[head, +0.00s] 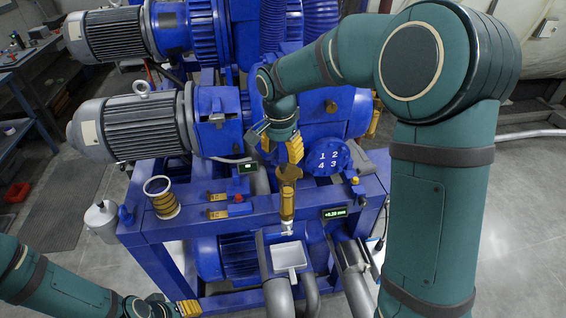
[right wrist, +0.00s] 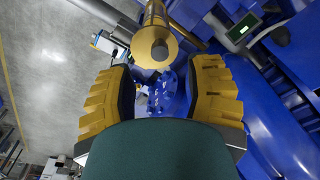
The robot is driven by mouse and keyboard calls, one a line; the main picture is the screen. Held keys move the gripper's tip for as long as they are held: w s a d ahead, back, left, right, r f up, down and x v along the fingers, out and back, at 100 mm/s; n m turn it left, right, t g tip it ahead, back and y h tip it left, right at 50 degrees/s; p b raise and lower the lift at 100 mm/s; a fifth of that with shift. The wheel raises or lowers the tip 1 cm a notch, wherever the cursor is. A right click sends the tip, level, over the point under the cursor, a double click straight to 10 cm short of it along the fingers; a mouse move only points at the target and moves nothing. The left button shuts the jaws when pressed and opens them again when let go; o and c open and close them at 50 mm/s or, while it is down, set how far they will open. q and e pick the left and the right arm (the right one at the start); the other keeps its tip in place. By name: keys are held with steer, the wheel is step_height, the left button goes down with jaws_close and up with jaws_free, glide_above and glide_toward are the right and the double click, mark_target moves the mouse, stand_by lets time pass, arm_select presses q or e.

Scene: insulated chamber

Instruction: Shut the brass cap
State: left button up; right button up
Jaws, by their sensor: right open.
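A brass cap (head: 289,173) tops an upright amber-and-brass tube (head: 287,204) at the front of the blue machine. In the right wrist view, a round brass end (right wrist: 155,45) with a grey centre lies just beyond the fingertips; I take it for this fitting. Whether the cap is raised or seated is unclear. My right gripper (head: 281,149) is open and empty, pointing down just above the cap. In the right wrist view its yellow ribbed fingers (right wrist: 162,82) stand wide apart. My left gripper (head: 184,308) is low at the bottom left, partly cut off, away from the cap.
A blue dial numbered 1 to 4 (head: 330,157) sits right of the cap. A small display (head: 334,212) is below it. A brass-ringed cylinder (head: 161,197) and a white canister (head: 101,218) stand at left. A grey motor (head: 133,127) is behind. Open floor lies right.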

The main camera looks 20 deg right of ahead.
mark_target(281, 167)
step_height(281, 167, up, 6)
steer(key=shift+s+a, duration=0.15)
steer(key=shift+a, duration=0.05)
stand_by(0.5)
